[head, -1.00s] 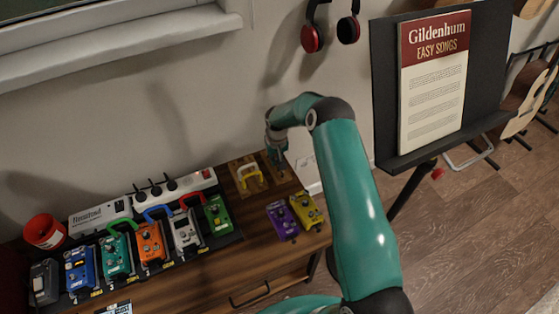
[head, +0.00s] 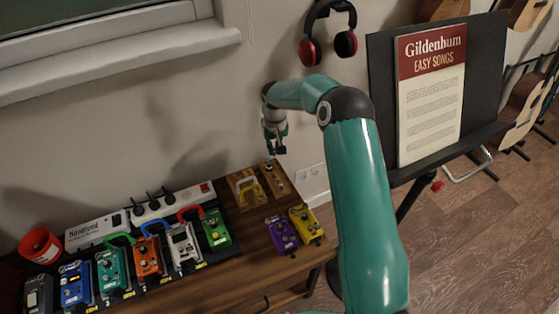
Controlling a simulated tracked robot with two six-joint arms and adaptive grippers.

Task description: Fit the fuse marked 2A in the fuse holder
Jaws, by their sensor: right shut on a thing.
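My right gripper (head: 275,146) hangs pointing down above the back right of the wooden table, over a small wooden block (head: 279,184) with small light pieces on it. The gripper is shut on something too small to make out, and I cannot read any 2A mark. There is a gap between the gripper and the block. I cannot make out which part is the fuse holder. My left gripper is not in view.
A white power unit (head: 95,228) lies behind a row of several coloured pedals (head: 148,257). A purple pedal (head: 282,234) and a yellow pedal (head: 305,223) stand at the table's right. A red cup (head: 40,244) is far left. A music stand (head: 383,90) stands right of my arm.

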